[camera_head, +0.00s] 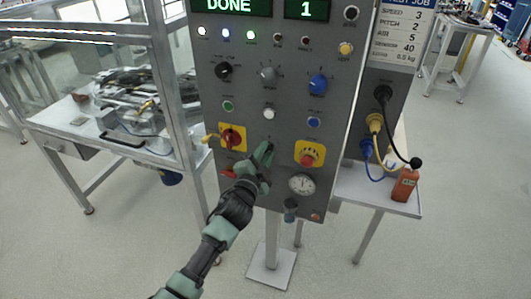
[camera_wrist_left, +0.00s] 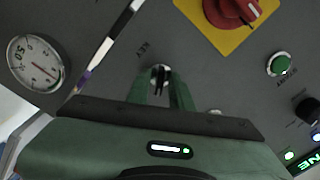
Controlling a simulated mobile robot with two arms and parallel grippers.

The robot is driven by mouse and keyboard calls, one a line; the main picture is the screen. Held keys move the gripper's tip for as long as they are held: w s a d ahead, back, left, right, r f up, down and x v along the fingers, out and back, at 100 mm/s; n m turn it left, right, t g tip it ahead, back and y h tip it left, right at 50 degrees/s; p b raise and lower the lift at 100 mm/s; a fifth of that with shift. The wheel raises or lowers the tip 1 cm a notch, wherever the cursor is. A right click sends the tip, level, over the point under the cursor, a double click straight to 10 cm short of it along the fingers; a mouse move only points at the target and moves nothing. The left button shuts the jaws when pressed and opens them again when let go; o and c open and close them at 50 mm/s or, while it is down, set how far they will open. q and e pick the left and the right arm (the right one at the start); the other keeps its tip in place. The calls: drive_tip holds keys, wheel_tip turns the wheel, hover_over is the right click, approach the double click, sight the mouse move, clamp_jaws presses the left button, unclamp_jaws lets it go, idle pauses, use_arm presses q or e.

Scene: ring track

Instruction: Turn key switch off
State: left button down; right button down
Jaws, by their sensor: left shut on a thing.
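The key switch (camera_wrist_left: 160,72) is a small round metal lock on the grey control panel (camera_head: 255,88). My left gripper (camera_head: 264,153) reaches up to the panel from below, between the red rotary switch on a yellow plate (camera_head: 232,137) and the red button on a yellow plate (camera_head: 309,153). In the left wrist view, the two green fingertips (camera_wrist_left: 161,84) close on the key at the lock. The fingers hide most of the switch in the head view. I cannot read the angle of the key clearly. My right gripper is not in view.
A pressure gauge (camera_head: 302,184) sits right of the gripper, with a green button (camera_head: 228,105), a white button (camera_head: 268,113) and a blue knob (camera_head: 318,84) above. A glass-walled workbench (camera_head: 105,133) stands left.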

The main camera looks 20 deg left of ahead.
use_arm(q)
drive_tip(key=n, duration=0.5)
drive_tip(key=shift+p, duration=0.35)
drive_tip(key=n, duration=0.3)
drive_tip(key=shift+n+p, duration=0.3)
drive_tip(key=shift+p, duration=0.05)
drive_tip(key=shift+n+p, duration=0.3)
drive_tip(key=shift+n, duration=1.1)
drive_tip(key=c, duration=1.5)
unclamp_jaws()
drive_tip(key=shift+c, duration=0.2)
